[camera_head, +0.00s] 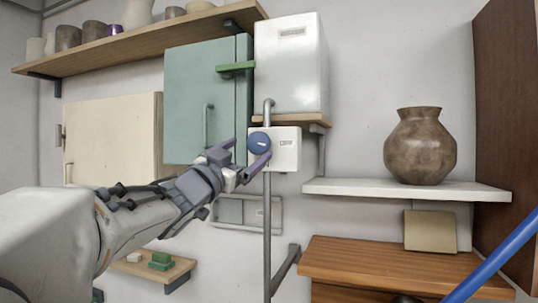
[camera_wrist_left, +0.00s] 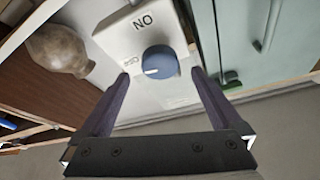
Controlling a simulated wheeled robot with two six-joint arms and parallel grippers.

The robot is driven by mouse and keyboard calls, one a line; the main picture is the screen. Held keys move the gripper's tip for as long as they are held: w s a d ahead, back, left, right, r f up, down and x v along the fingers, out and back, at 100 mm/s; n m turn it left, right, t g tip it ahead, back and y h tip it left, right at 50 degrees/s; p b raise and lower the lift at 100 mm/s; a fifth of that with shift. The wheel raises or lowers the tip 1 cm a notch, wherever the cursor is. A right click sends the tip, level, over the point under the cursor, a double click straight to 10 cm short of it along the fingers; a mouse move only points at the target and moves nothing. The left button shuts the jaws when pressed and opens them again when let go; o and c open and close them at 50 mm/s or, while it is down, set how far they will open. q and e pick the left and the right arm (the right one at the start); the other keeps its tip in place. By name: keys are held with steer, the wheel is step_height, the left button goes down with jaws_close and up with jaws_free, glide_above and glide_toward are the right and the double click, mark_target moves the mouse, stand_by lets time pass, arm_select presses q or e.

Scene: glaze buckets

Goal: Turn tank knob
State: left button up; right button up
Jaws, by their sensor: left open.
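The round blue knob (camera_head: 259,143) is on the front of a white control box (camera_head: 288,150) below the white tank (camera_head: 291,70). In the left wrist view the knob (camera_wrist_left: 160,62) carries a white mark pointing to the picture's left. Its box (camera_wrist_left: 130,35) shows "ON" and another, smaller label. My left gripper (camera_head: 246,155) is open, with one finger on each side of the knob. A gap shows between each finger and the knob in the wrist view; contact cannot be told from the head view. My right gripper is not in view.
A vertical grey pipe (camera_head: 267,220) runs below the box. A green cabinet (camera_head: 195,95) stands close on the left. A brown vase (camera_head: 420,146) sits on a white shelf (camera_head: 350,187) to the right. A blue bar (camera_head: 500,255) crosses the lower right corner.

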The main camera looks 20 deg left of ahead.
arm_select(q)
steer(key=shift+b+v, duration=0.5)
steer(key=shift+v, duration=1.85)
stand_by(5.7)
